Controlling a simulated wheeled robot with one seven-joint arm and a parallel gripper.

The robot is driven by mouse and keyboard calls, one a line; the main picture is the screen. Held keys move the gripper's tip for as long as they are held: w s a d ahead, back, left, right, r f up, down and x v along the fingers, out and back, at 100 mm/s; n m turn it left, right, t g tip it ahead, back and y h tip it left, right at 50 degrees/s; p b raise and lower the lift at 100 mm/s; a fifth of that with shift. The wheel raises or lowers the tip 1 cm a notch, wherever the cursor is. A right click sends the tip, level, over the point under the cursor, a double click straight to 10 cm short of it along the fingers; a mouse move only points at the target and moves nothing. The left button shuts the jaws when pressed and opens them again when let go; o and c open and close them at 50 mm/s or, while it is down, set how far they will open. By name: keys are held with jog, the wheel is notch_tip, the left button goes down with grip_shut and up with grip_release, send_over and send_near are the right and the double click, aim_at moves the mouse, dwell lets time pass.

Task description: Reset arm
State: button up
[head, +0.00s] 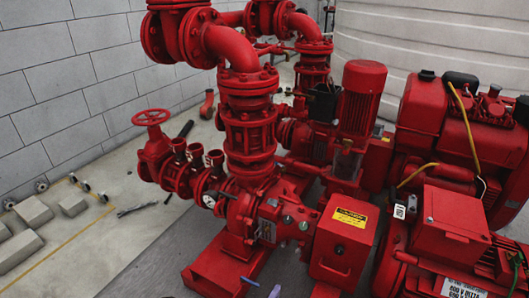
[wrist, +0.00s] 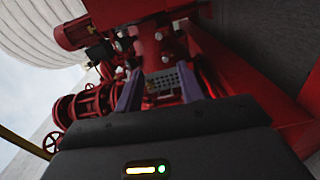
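My gripper (wrist: 160,72) shows in the wrist view with two purple-grey fingers spread apart and nothing held between them. Beyond the fingers, apparently not gripped, is a small grey plate with dots (wrist: 163,80) on the red pumpset. In the head view, two small purple and grey tips show at the bottom edge, in front of the pump; they look like my gripper's fingertips (head: 262,287). The rest of my arm is out of the head view.
The red pumpset (head: 250,150) fills the middle, with a handwheel valve (head: 152,118), a box with a yellow label (head: 345,235) and a large engine (head: 450,130) at right. A block wall (head: 60,70) stands at left. Concrete floor (head: 130,240) at left is mostly open, with grey blocks (head: 33,212).

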jog(key=w+r+m+g+y+p, duration=0.35)
jog(key=r+m+g+y, duration=0.55)
jog(key=r, duration=0.7)
jog(key=s+d+r+m+g+p, duration=0.1)
jog(key=s+d+r+g, duration=0.1)
jog(key=s+d+r, duration=0.6)
jog(key=s+d+r+m+g, duration=0.1)
jog(key=s+d+r+g, duration=0.15)
jog(key=s+r, duration=0.6)
notch_tip(320, 180, up, 38)
jog(key=w+p, duration=0.2)
jog(key=p, duration=3.6)
jog(key=shift+d+r, duration=0.2)
jog(key=shift+w+t, duration=0.1)
jog(key=shift+t, duration=0.15)
jog(key=shift+d, duration=0.1)
